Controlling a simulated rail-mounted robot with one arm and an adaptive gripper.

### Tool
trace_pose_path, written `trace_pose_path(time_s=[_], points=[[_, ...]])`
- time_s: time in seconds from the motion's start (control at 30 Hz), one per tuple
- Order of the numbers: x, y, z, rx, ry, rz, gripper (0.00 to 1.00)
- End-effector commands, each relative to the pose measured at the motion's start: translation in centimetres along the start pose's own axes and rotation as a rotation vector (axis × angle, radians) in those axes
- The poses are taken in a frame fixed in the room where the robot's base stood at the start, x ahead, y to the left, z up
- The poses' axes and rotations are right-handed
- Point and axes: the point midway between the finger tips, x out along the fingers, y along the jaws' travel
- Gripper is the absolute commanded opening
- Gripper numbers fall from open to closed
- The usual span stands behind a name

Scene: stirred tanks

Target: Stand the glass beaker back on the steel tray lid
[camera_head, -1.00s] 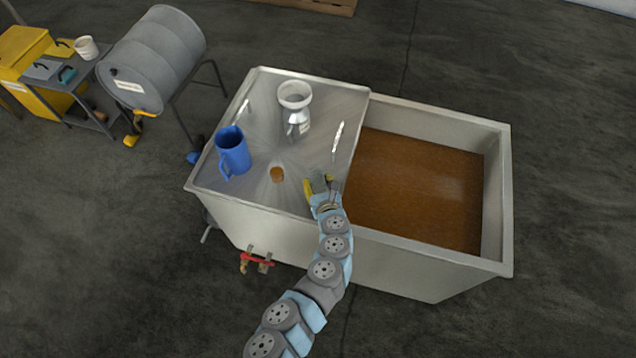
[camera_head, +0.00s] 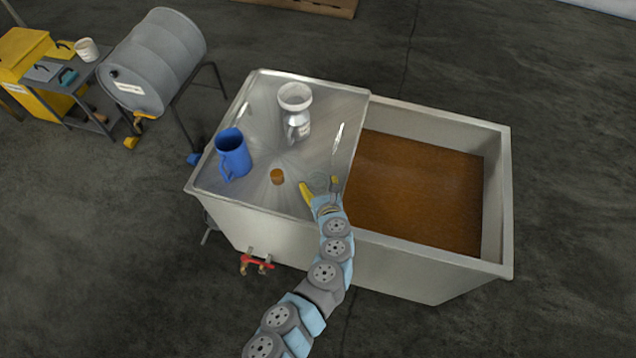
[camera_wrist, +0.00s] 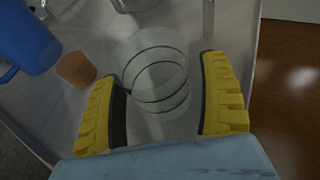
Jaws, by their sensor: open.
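The clear glass beaker (camera_wrist: 158,75) with dark rings stands between the two yellow fingers in the wrist view. It looks upright on the steel tray lid (camera_wrist: 218,25), and a gap shows on each side of it. In the head view the beaker (camera_head: 319,181) is faint at the tip of my gripper (camera_head: 320,188). My gripper, also in the wrist view (camera_wrist: 165,105), is open around the beaker near the lid's front right part. The steel lid (camera_head: 255,120) covers the left part of the tank.
The open tank of brown liquid (camera_head: 415,190) lies to the right.

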Motion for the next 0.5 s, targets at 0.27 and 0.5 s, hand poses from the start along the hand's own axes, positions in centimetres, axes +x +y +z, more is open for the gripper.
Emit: trace_pose_path(time_s=[0.27, 0.5], points=[[-2.9, 0.1, -0.1, 0.002, 0.002, -0.001, 0.77], [-5.7, 0.1, -0.1, 0.002, 0.002, -0.001, 0.77]])
